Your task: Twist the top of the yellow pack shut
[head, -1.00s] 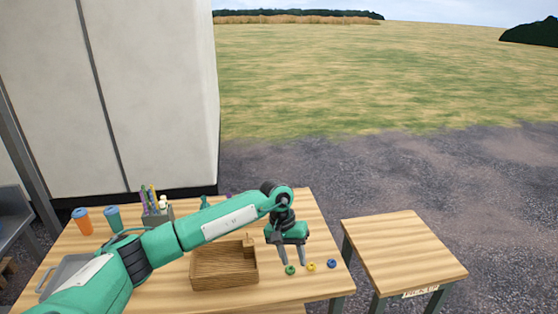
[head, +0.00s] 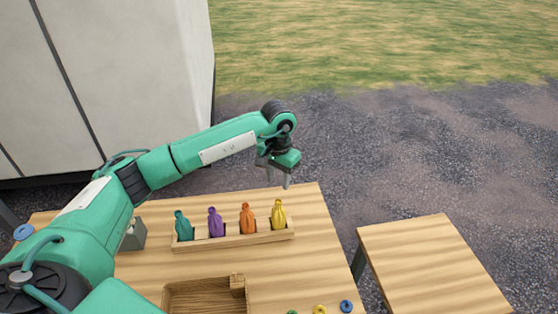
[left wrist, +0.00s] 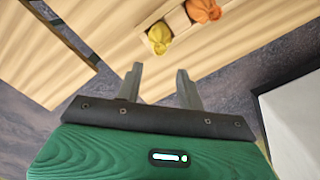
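The yellow pack (head: 279,214) stands at the right end of a long wooden rack (head: 235,241), its top narrow and gathered. It also shows in the left wrist view (left wrist: 159,38), with the orange pack (left wrist: 203,10) beside it. My left gripper (head: 278,184) is above the table's far edge, just above and behind the yellow pack, not touching it. In the left wrist view its two fingers (left wrist: 160,70) stand wide apart with nothing between them. My right gripper is not in view.
Orange (head: 247,218), purple (head: 216,222) and teal (head: 183,226) packs share the rack. A wooden box (head: 205,285) is nearer me. Small blue (head: 346,306) and yellow (head: 319,309) rings lie at the front right. A separate side table (head: 430,265) is bare.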

